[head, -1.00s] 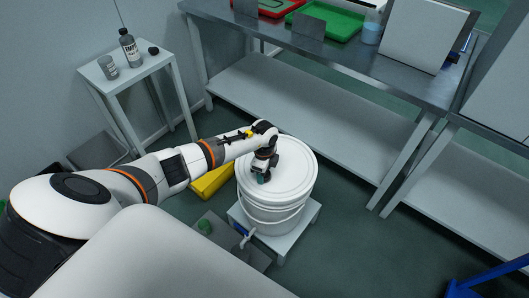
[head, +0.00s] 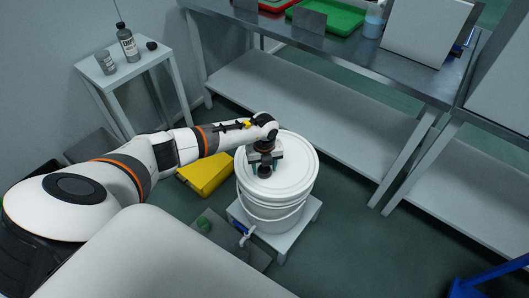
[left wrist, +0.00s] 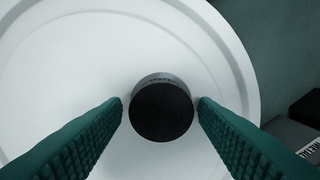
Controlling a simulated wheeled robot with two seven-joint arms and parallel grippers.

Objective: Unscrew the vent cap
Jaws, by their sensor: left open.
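The vent cap (left wrist: 162,108) is a round black cap on the white lid of a bucket (head: 292,178). In the left wrist view it sits between the two green ridged fingers of my left gripper (left wrist: 161,110). The fingers are open, one on each side of the cap, with narrow gaps at their tips. In the head view my left gripper (head: 264,165) points down over the lid, and the dark cap (head: 264,171) shows between its fingers. My right gripper is not in view.
The bucket stands on a low white stand (head: 312,213) with a tap (head: 245,236) at its front. A yellow object (head: 206,176) lies on the floor at left. A steel bench (head: 330,50) stands behind.

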